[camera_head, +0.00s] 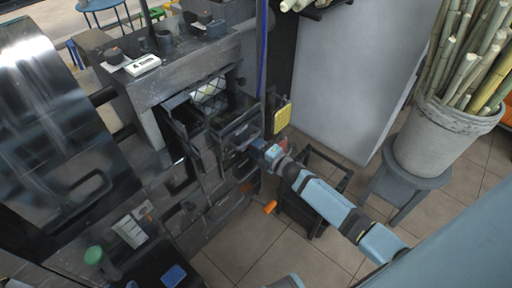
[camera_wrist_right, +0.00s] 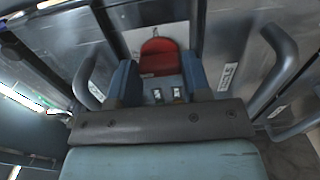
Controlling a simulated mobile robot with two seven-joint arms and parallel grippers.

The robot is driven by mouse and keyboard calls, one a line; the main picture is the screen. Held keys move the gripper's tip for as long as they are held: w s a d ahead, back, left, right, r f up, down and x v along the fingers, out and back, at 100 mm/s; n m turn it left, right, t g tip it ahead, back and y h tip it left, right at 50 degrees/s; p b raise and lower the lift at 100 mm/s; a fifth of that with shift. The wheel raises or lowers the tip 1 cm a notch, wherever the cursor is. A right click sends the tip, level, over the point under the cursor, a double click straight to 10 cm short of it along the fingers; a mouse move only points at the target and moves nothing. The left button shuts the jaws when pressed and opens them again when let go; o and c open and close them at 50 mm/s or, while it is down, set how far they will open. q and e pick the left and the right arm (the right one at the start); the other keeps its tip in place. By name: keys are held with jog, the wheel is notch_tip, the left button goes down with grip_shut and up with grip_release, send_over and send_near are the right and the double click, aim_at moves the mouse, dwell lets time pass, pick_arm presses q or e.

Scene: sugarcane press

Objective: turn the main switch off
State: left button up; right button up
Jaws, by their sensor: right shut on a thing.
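The main switch (camera_wrist_right: 158,55) appears as a red, rounded part on a pale plate in the right wrist view. My right gripper (camera_wrist_right: 159,72) has its two blue fingers on either side of this red part and is shut on it. In the head view the right gripper (camera_head: 262,148) is at the right-hand side of the dark metal press (camera_head: 190,75). There the switch is hidden by the gripper and the machine. My left gripper is not in view.
Dark bar handles (camera_wrist_right: 278,65) stand close on both sides of the gripper in the wrist view. A yellow part (camera_head: 282,115) hangs just above the right gripper. A grey stool (camera_head: 400,190) carries a bucket (camera_head: 440,140) of canes at right. Tiled floor (camera_head: 245,250) is open at lower centre.

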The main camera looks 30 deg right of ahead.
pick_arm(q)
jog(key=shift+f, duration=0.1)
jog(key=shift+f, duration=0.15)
pick_arm(e)
jog(key=o, duration=0.9)
pick_arm(q)
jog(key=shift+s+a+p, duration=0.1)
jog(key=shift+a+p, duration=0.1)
jog(key=shift+p, duration=0.7)
pick_arm(e)
jog(key=shift+v, duration=6.95)
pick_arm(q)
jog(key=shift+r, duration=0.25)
